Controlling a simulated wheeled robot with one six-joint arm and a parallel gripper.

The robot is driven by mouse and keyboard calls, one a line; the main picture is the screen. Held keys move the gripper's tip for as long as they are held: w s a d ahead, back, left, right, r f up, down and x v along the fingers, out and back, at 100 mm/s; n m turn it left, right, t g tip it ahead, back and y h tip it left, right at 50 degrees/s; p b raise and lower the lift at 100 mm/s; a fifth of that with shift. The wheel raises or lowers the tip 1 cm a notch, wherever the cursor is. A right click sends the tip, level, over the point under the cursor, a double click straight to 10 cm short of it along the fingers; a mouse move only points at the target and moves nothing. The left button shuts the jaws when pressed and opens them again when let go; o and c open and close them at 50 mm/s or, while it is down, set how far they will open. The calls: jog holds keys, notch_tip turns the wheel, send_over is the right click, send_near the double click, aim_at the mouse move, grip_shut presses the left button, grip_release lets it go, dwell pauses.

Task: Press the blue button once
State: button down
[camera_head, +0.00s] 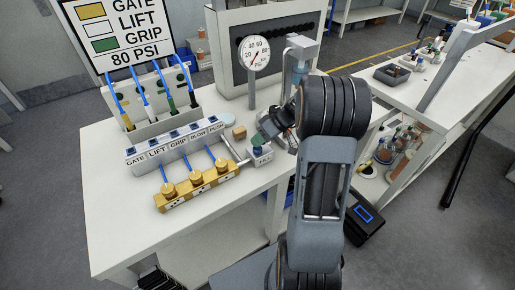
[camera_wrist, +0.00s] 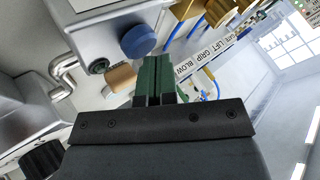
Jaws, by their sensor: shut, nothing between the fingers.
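The blue button (camera_wrist: 137,41) is a round knob on the face of a small grey box (camera_wrist: 105,25) in the wrist view. The same box (camera_head: 261,156) stands on the bench in the head view, its front label hard to read. My gripper (camera_wrist: 157,62) has green fingertips pressed together with nothing between them. The tips lie close beside the button, just below and right of it in the wrist view; I cannot tell whether they touch. In the head view my gripper (camera_head: 258,139) is right above the box and hides the button.
A brass manifold (camera_head: 198,187) with blue hoses and a labelled valve block (camera_head: 172,145) stand to the left. A pressure gauge (camera_head: 255,53) rises behind. A tan block (camera_head: 239,132) sits by the box. The bench front (camera_head: 125,240) is clear.

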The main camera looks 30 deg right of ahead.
jog(key=shift+f+b, duration=0.35)
jog(key=shift+b, duration=0.1)
dwell(0.3)
dwell(0.4)
jog(key=shift+r+p, duration=0.3)
jog(key=shift+r, duration=0.65)
jog(key=shift+r+p, duration=1.2)
jog(key=shift+r, duration=1.3)
